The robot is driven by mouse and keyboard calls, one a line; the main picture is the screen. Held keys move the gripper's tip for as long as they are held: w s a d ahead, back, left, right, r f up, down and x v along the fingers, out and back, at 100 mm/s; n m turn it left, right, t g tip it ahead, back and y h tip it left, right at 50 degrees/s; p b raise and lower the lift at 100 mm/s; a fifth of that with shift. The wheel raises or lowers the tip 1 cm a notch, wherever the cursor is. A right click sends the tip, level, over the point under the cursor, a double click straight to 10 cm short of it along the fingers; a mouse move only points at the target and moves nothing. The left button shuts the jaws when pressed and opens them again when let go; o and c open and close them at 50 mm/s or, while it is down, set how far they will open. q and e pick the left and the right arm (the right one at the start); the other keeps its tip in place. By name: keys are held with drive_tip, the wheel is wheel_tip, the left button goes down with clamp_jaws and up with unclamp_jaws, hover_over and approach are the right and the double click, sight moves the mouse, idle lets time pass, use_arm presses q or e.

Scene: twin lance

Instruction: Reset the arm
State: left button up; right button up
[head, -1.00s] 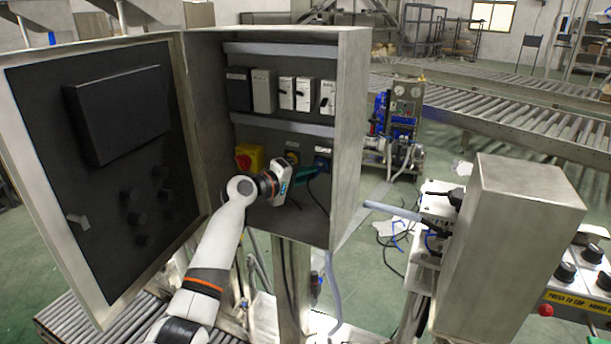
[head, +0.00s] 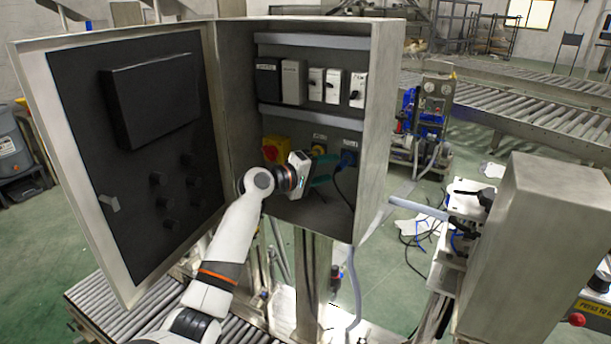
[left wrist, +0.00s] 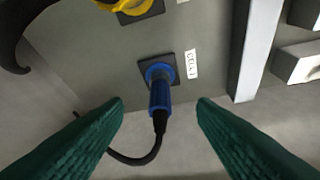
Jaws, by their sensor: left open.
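My left arm reaches into an open grey electrical cabinet (head: 380,130). My left gripper (head: 326,168), with dark green fingers, is open in front of the lower back panel. In the left wrist view a blue plug (left wrist: 160,97) with a black cable (left wrist: 150,155) sits in a blue socket on the panel. It shows between and beyond the two spread fingers, which do not touch it. The blue socket (head: 349,158) also shows in the head view, just right of the fingers. My right gripper is not in view.
The cabinet door (head: 60,110) stands open on the left. A red-and-yellow switch (head: 275,149) and a yellow socket (head: 318,149) are beside the gripper. Breakers (head: 333,86) line the upper rail. A grey box (head: 545,250) stands at the right.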

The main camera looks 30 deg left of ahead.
use_arm(q)
drive_tip(key=f+b+v, duration=0.1)
drive_tip(key=b+v, duration=0.1)
drive_tip(key=v, duration=0.6)
drive_tip(key=s+d+f+m+g+y, duration=0.1)
drive_tip(key=s+d+f+m+g, duration=0.15)
drive_tip(key=s+d+f, duration=0.4)
drive_tip(key=s+d+f+m+g+y, duration=0.1)
drive_tip(key=s+d+f+m+g, duration=0.2)
drive_tip(key=f, duration=0.6)
drive_tip(key=s+d+f+m+g+y, duration=0.1)
drive_tip(key=s+d+f+m+g, duration=0.15)
drive_tip(key=s+f, duration=0.45)
drive_tip(key=s+d+f+m+g+y, duration=0.2)
drive_tip(key=s+d+f+m, duration=0.1)
drive_tip(key=s, duration=0.7)
drive_tip(key=s+d+f+m+g+y, duration=0.1)
drive_tip(key=s+d+f+m+g, duration=0.2)
drive_tip(key=s, duration=0.8)
drive_tip(key=s+f+x, duration=0.1)
drive_tip(key=s+x, duration=0.2)
drive_tip(key=x, duration=1.1)
drive_tip(key=s+x, duration=0.3)
drive_tip(key=x, duration=1.1)
drive_tip(key=s+a+f+g, duration=0.1)
drive_tip(key=s+a+f, duration=0.2)
drive_tip(key=s+f, duration=1.2)
drive_tip(key=shift+s+n, duration=0.3)
drive_tip(key=shift+s, duration=0.55)
